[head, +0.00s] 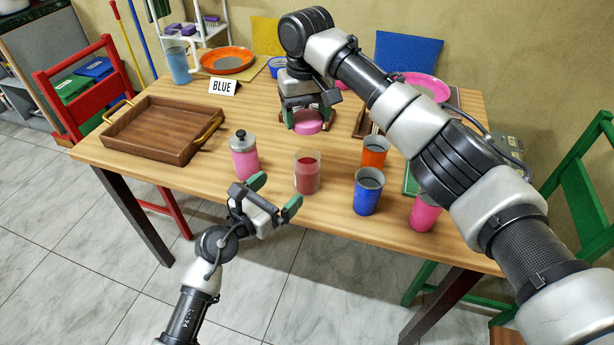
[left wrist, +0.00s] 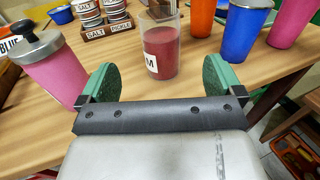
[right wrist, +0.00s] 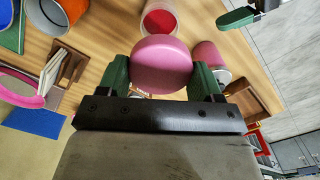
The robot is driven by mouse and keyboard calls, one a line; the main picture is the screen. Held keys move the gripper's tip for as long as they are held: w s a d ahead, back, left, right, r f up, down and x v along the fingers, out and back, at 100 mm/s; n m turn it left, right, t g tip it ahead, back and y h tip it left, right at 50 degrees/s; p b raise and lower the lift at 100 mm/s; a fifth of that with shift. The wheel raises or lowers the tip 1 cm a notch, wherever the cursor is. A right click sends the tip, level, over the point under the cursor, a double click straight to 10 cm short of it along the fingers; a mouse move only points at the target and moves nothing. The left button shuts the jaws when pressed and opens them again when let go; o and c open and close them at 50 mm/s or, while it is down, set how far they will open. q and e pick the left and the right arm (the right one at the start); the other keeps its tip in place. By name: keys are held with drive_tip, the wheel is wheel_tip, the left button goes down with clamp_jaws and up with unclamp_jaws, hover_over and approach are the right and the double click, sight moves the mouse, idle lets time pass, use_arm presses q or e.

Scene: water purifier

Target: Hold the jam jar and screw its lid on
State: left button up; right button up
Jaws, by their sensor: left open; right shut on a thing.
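The jam jar (head: 307,174) is a clear jar with red contents, upright on the wooden table near its front edge, with no lid on it. In the left wrist view the jar (left wrist: 161,52) shows a white label with an M, beyond and between the fingers. My left gripper (head: 275,194) is open and empty, just in front of the jar and apart from it. My right gripper (head: 307,118) is shut on the pink round lid (head: 308,122), held behind the jar. The right wrist view shows the lid (right wrist: 161,64) between the green fingertips.
A pink bottle with a grey top (head: 244,158) stands left of the jar. Orange (head: 375,152), blue (head: 367,192) and pink (head: 424,214) cups stand to the right. A wooden tray (head: 150,148) and a BLUE sign (head: 223,87) are at left.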

sight(299, 172)
use_arm(q)
drive_tip(key=x, duration=0.9)
drive_tip(key=shift+w+d, duration=0.2)
drive_tip(key=shift+w, duration=0.05)
drive_tip(key=c, duration=1.4)
drive_tip(key=shift+o, duration=0.2)
use_arm(e)
drive_tip(key=shift+f, duration=2.5)
drive_tip(key=shift+f, duration=0.9)
drive_tip(key=shift+f, duration=0.6)
